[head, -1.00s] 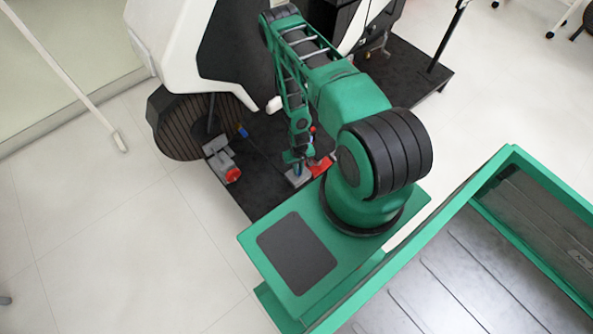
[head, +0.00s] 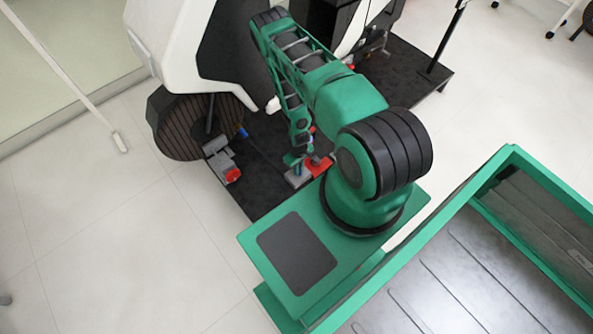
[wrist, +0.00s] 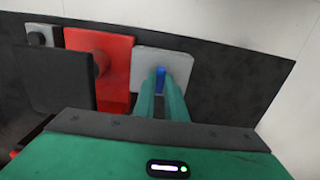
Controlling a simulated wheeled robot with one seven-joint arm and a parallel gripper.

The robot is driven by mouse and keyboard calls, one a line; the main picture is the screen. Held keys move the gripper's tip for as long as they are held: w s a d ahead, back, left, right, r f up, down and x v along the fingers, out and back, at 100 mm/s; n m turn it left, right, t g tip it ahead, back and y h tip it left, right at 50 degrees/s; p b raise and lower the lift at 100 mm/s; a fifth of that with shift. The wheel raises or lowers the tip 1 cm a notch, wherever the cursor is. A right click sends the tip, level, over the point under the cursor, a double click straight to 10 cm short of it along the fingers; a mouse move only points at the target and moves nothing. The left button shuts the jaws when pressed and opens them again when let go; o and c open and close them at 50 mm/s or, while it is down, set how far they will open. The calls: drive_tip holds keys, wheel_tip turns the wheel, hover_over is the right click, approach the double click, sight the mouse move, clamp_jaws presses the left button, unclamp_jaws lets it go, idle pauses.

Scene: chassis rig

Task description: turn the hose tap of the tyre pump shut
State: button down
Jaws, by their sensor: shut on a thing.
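In the wrist view a blue tap handle (wrist: 160,77) stands on a grey square block (wrist: 178,62). My gripper (wrist: 162,88) has its two green fingers close around the handle, one on each side, shut on it. A red part (wrist: 102,62) of the pump with a round knob is just left of the block. In the head view my gripper (head: 297,165) is over the grey block (head: 297,180), beside the red part (head: 319,167). The handle is mostly hidden there by the fingers.
A black base plate (head: 265,195) carries these parts. A grey and red device (head: 222,162) stands to the left, near a big dark wheel (head: 180,130) and a white body panel (head: 165,35).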

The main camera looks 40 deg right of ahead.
drive_tip(key=shift+w, duration=0.4)
drive_tip(key=c, duration=1.8)
unclamp_jaws()
drive_tip(key=shift+s, duration=0.2)
wheel_tip(320, 180, up, 11)
drive_tip(key=shift+f, duration=0.15)
